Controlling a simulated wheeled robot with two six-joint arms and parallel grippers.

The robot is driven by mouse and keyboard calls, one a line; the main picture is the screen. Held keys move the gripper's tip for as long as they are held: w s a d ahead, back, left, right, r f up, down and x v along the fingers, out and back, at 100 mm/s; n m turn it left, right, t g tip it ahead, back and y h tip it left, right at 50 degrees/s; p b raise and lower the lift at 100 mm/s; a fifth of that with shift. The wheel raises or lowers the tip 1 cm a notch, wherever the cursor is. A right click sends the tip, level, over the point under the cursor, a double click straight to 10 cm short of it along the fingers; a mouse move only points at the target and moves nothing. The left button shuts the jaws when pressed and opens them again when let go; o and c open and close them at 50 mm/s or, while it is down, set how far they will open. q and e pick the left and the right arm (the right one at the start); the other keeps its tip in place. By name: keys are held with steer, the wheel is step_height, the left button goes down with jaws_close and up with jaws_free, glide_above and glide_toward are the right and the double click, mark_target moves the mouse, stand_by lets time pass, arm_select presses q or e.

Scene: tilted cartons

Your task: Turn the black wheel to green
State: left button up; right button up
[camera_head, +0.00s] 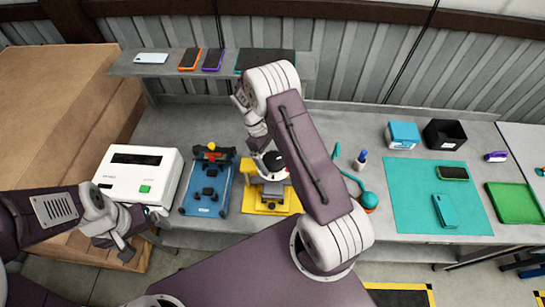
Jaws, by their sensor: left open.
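A dark round part with red on it, which looks like the black wheel (274,160), sits on the yellow fixture (266,200) in the middle of the bench. My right arm arches over it and hides part of it. My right gripper (262,155) is at or just above the wheel; its fingertips are too small and covered to show whether they touch it. My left gripper (142,230) is open and empty at the bench's front left edge, below the white box and well away from the wheel. No green mark on the wheel can be made out.
A white box with a green button (137,174) and a blue fixture (207,184) stand left of the yellow one. A teal round-based object (369,200) and a small bottle (361,160) stand to the right, before a teal mat (408,205). Phones lie on the raised shelf (223,72).

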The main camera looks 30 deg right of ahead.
steer(key=b+v, duration=0.4)
steer(key=v, duration=0.4)
steer(key=shift+w+a+r, duration=0.1)
steer(key=shift+r, duration=0.4)
